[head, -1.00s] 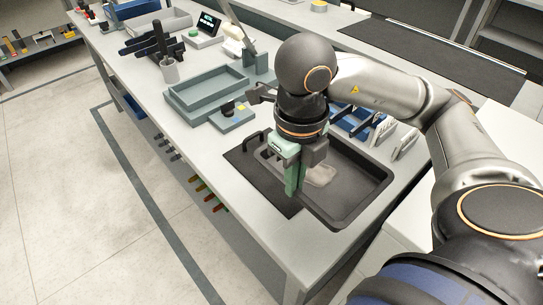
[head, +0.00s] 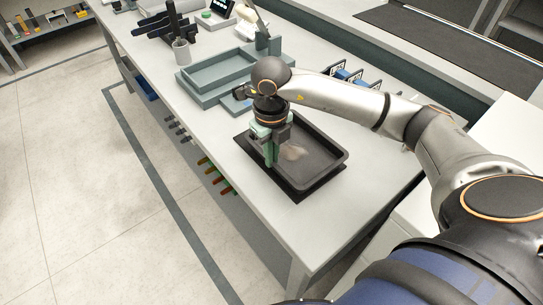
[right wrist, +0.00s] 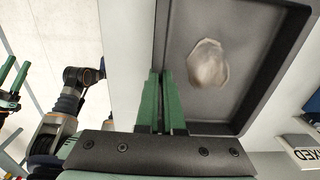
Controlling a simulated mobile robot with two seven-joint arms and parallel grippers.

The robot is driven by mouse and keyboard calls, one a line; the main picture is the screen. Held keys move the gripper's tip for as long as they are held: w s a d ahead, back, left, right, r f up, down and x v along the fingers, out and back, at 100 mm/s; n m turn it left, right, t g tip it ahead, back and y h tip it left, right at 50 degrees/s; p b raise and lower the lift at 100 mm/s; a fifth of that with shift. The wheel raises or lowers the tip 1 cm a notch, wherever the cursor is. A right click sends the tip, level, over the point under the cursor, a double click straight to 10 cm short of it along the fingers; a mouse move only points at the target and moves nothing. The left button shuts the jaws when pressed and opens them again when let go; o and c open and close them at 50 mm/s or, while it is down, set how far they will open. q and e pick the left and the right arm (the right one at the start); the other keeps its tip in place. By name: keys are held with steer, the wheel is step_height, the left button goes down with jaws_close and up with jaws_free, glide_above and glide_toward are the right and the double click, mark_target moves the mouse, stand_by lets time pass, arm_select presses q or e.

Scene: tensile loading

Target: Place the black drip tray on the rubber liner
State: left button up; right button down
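The black drip tray (head: 318,148) is a shallow rectangular pan with a pale irregular patch on its floor. It lies over the dark rubber liner (head: 300,194), which shows as a strip along the tray's left and front edges. Whether the tray rests fully on it, I cannot tell. My right gripper (head: 271,161) points down at the tray's left side. In the right wrist view its green fingers (right wrist: 161,100) are close together on the tray's wall. My left gripper (right wrist: 14,82) shows at that view's left edge, fingers apart and empty, away from the tray.
Grey-green trays (head: 215,78) stand behind the drip tray on the bench (head: 300,225). A grey cup (head: 181,50) with dark tools is further back. Small blue bins (head: 345,73) stand behind my right arm. The front right bench surface is clear.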

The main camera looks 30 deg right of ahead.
steer(key=shift+f, duration=0.45)
steer(key=shift+f, duration=0.2)
steer(key=c, duration=1.1)
jaws_free()
steer(key=shift+o, duration=0.2)
steer(key=shift+r, duration=0.15)
step_height(320, 180, up, 12)
